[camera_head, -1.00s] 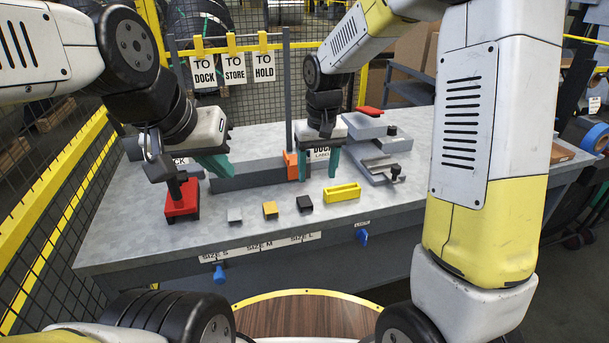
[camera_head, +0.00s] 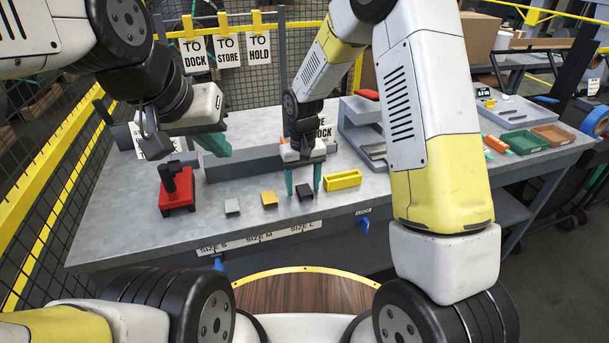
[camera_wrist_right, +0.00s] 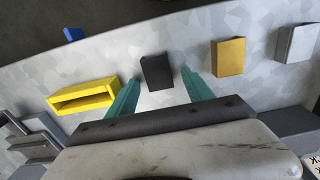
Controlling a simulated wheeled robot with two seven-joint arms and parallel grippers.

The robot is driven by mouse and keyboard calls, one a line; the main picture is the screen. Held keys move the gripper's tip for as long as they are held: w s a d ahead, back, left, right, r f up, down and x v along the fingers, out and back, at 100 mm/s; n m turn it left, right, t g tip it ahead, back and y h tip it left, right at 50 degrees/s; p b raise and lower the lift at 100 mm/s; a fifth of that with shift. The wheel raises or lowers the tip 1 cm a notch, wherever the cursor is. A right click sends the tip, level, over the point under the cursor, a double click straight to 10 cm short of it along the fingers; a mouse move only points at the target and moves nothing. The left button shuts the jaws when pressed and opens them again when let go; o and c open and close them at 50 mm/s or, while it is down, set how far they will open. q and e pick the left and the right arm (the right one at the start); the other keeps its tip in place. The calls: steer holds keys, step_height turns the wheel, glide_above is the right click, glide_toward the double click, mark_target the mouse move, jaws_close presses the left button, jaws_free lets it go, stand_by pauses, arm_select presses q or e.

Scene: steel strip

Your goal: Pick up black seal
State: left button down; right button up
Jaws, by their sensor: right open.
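The black seal (camera_head: 305,192) is a small dark block on the grey table, at the right end of a row of three blocks in the head view. My right gripper (camera_head: 303,188) points down over it, jaws open. In the right wrist view the black seal (camera_wrist_right: 156,72) lies between the two green fingers, slightly beyond their tips, and no finger visibly touches it. My left gripper (camera_head: 216,148) hangs over the back left of the table, behind the red stand; its finger gap is not clear.
A gold block (camera_head: 269,199) and a grey block (camera_head: 232,206) lie left of the seal. A yellow hollow block (camera_head: 343,180) lies close on its right. A red stand (camera_head: 176,193) is at the left. Trays (camera_head: 512,112) occupy the far right.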

jaws_close()
steer(key=shift+r, duration=0.2)
